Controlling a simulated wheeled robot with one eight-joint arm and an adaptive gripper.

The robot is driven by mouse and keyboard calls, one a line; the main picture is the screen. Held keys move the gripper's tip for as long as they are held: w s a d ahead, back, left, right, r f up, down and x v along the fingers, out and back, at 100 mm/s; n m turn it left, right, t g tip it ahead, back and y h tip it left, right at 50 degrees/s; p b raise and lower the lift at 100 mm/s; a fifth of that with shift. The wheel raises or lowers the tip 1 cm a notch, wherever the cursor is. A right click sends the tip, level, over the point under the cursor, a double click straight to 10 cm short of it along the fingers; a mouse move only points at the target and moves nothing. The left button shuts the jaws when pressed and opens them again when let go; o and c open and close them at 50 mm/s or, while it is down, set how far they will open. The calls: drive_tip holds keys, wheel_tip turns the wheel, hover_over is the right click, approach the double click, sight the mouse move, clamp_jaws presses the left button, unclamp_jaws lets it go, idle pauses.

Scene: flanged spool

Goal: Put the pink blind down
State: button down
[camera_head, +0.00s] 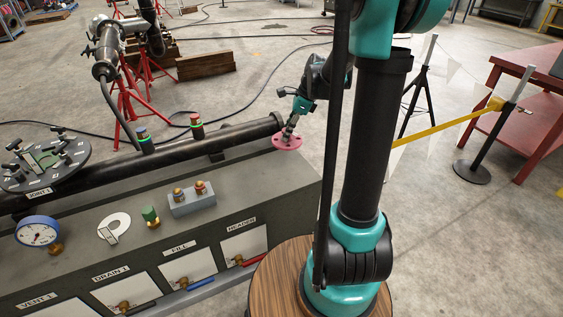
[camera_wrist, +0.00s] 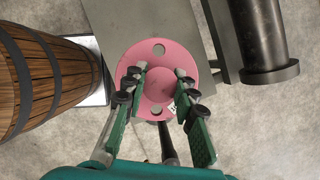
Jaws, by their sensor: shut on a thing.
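The pink blind (camera_head: 287,141) is a round disc with bolt holes. In the head view it hangs under my gripper (camera_head: 290,127), close to the flanged right end of the black pipe spool (camera_head: 120,166). In the wrist view the blind (camera_wrist: 158,55) lies between the finger pads of my gripper (camera_wrist: 160,85), which is shut on its raised middle. The wrist view shows the blind over the grey bench edge (camera_wrist: 190,15), with the black pipe end (camera_wrist: 268,72) to its right. Whether the blind touches the bench or the pipe, I cannot tell.
The grey bench (camera_head: 270,190) carries a blue gauge (camera_head: 38,232), a round flange plate (camera_head: 45,163), a grey block with two fittings (camera_head: 192,200) and a green-topped fitting (camera_head: 150,214). A wooden barrel (camera_wrist: 45,75) stands left in the wrist view. The bench's right end looks bare.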

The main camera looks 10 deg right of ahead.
sight(300, 140)
wheel_tip(300, 140, down, 15)
drive_tip(key=shift+r, duration=0.1)
idle(0.5)
drive_tip(key=c, duration=1.2)
unclamp_jaws()
drive_tip(key=v, duration=1.2)
drive_tip(key=shift+s+a, duration=0.1)
drive_tip(key=shift+s, duration=0.05)
drive_tip(key=s+f+n+t+h, duration=0.3)
drive_tip(key=s+n+h, duration=0.1)
drive_tip(key=s+n, duration=1.6)
drive_tip(key=shift+s+n, duration=0.3)
drive_tip(key=shift+s, duration=0.05)
